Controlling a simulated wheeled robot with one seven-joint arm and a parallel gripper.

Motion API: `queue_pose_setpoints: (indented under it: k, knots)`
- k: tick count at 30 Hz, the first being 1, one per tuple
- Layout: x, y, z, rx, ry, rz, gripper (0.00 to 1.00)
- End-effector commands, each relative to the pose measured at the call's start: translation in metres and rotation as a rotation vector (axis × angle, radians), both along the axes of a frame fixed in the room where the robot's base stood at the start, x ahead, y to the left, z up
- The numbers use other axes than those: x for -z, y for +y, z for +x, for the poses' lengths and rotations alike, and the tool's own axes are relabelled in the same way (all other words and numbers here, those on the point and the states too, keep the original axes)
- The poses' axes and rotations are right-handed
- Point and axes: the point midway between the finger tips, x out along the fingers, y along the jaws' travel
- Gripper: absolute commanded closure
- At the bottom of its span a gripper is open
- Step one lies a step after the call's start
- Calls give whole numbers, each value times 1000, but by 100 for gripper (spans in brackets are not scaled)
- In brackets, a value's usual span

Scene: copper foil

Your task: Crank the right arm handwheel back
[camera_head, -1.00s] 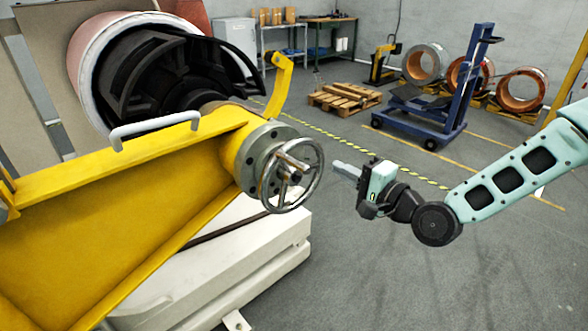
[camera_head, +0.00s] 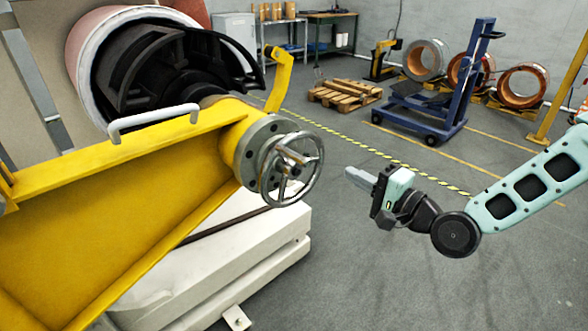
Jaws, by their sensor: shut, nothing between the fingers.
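The handwheel (camera_head: 318,172) is a grey metal ring with spokes and a hub. It sits on a round bolted flange (camera_head: 252,150) at the end of the yellow arm (camera_head: 120,215). My gripper (camera_head: 350,173) is to the right of the handwheel, with a small gap between the fingertips and the rim in the picture. The fingers are shut and empty and point left toward the wheel. They do not appear to touch the wheel.
A black core with a large coil (camera_head: 85,60) stands behind the yellow arm. A white base block (camera_head: 240,250) lies below. A wooden pallet (camera_head: 345,95), a blue lift cart (camera_head: 430,115) and copper coils (camera_head: 523,90) stand farther back.

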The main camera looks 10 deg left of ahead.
Motion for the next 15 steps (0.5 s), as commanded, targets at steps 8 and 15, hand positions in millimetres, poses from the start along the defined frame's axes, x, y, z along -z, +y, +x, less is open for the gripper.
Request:
queue_pose_setpoints:
  k: [8, 15]
  knots:
    - [-1, -26, -20, 2, 1, 0, 100]
    - [0, -42, -32, 2, 0, 0, 100]
